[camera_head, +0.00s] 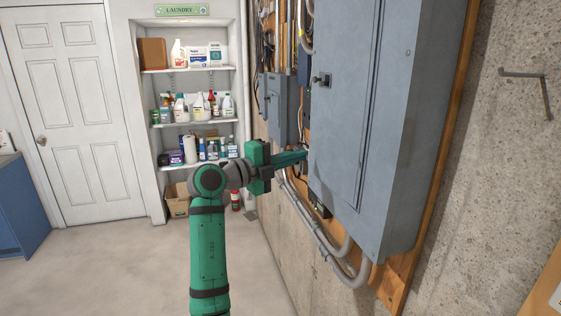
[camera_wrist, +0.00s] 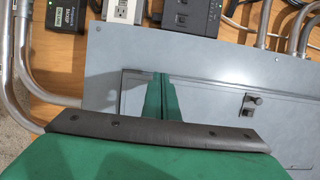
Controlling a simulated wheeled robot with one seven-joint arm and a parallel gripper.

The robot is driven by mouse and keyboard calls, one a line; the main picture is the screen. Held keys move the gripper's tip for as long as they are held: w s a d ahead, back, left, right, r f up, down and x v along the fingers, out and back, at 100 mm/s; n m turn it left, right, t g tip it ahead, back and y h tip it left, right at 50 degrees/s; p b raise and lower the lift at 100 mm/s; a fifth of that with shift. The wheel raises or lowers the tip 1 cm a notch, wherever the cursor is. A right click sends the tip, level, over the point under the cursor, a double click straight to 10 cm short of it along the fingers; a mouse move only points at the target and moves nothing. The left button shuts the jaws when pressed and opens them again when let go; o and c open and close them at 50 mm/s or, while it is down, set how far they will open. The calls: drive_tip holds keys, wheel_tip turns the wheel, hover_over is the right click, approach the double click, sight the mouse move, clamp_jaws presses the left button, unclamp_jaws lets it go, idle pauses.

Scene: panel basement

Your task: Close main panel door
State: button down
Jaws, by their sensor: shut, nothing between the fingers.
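The grey main panel (camera_head: 405,130) hangs on the wall at the right. Its door (camera_head: 342,110) lies about flush with the panel face; I cannot tell whether it is fully latched. A dark latch (camera_head: 321,80) sits near the door's left edge, and it also shows in the wrist view (camera_wrist: 253,103). My green gripper (camera_head: 304,156) is shut and empty, its tips at the lower left edge of the panel. In the wrist view my gripper's fingertips (camera_wrist: 161,77) overlap the door's edge line; contact is unclear.
A smaller grey box (camera_head: 278,105), cables and curved conduits (camera_head: 325,240) are on the wall beside and below the panel. Shelves with bottles (camera_head: 195,110) and a white door (camera_head: 65,110) stand at the back. The floor (camera_head: 120,265) at left is clear.

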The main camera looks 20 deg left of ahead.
drive_tip(key=x, duration=0.2)
drive_tip(key=shift+w+d, duration=0.15)
drive_tip(key=shift+d, duration=0.2)
drive_tip(key=shift+w, duration=0.2)
